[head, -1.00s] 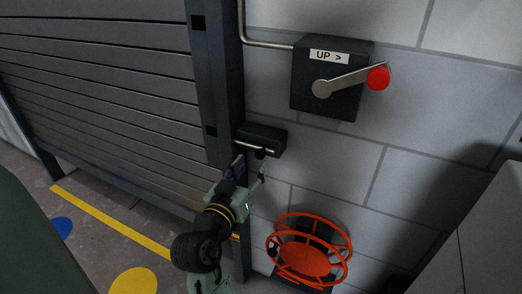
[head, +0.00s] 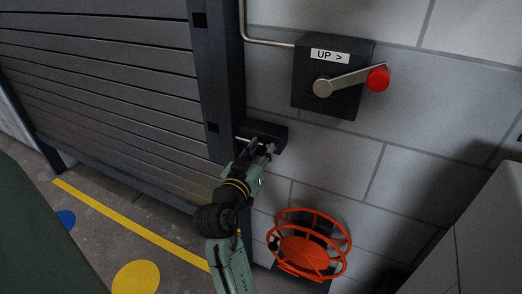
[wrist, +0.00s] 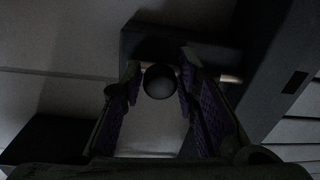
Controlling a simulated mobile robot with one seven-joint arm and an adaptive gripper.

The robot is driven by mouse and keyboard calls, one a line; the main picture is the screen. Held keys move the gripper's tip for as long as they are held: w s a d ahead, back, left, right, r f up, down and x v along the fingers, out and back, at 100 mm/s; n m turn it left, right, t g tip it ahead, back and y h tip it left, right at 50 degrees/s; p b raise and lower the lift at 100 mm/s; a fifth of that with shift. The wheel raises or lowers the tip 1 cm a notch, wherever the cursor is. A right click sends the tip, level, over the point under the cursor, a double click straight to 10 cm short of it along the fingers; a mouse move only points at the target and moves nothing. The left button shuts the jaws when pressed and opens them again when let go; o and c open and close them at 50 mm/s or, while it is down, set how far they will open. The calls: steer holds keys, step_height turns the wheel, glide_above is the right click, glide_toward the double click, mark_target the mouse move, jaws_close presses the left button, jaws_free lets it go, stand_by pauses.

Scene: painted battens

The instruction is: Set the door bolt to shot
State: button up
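The door bolt has a dark housing (head: 272,132) on the block wall, just right of the door's dark post. A thin pale rod (head: 241,139) shows between housing and post; whether its tip enters the post I cannot tell. My gripper (head: 262,150) is at the front of the housing and hides most of the rod in the head view. In the wrist view the round dark knob (wrist: 160,82) lies between my two open, purple-padded fingers (wrist: 158,88). The rod also shows beyond the right finger (wrist: 231,78). Firm contact with the knob is not visible.
Above is a dark box (head: 335,98) labelled "UP >" with a red-knobbed lever (head: 378,78) pointing right. Below stands an orange handwheel (head: 308,245). The slatted door (head: 110,90) is on the left. A pale cabinet-like block (head: 465,235) is at the lower right.

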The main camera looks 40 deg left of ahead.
mark_target(251, 138)
jaws_close()
stand_by(0.4)
steer(key=a, duration=0.2)
steer(key=s+a+b, duration=0.1)
steer(key=a, duration=0.1)
steer(key=shift+a, duration=0.15)
steer(key=shift+o, duration=1.7)
jaws_free()
steer(key=shift+s+a, duration=0.1)
steer(key=shift+a, duration=0.05)
steer(key=shift+o, duration=0.5)
